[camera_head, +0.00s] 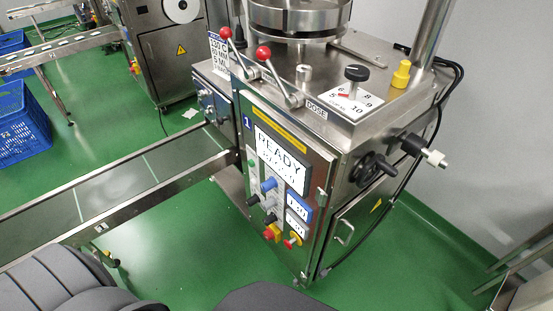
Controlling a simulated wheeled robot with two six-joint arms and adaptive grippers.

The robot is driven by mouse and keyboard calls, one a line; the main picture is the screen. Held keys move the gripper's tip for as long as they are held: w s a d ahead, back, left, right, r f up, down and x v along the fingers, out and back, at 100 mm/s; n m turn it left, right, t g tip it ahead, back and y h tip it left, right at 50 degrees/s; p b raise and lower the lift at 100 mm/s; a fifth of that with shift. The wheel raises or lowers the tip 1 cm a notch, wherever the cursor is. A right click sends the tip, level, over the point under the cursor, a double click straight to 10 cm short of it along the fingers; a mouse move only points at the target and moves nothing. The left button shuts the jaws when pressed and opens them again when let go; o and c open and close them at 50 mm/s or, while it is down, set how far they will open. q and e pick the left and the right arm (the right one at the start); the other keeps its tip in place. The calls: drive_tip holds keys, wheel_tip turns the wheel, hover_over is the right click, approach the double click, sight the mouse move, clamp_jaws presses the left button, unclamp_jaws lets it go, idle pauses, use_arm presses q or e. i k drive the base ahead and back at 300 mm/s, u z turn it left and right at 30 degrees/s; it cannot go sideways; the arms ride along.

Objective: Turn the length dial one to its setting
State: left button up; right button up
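A black dial knob (356,74) stands on a white scale plate (352,111) on top of the steel machine, at upper right. The plate bears numbers including 5, 6, 8, 9 and 10, and small print too blurred to read. A red pointer (343,95) shows at the knob's left front, near the 5 and 6. I cannot read its exact setting or confirm which dial this is. Neither of my grippers is in view, and nothing touches the knob.
Two red-ball levers (264,53) stand left of the dial, beside a DOSE label. A yellow cap (401,74) is right of it. A black handwheel (372,168) juts from the side. The front panel (283,160) reads READY. A conveyor (120,185) runs left.

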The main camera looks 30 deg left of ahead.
sight(268, 220)
drive_tip(key=u, duration=0.9)
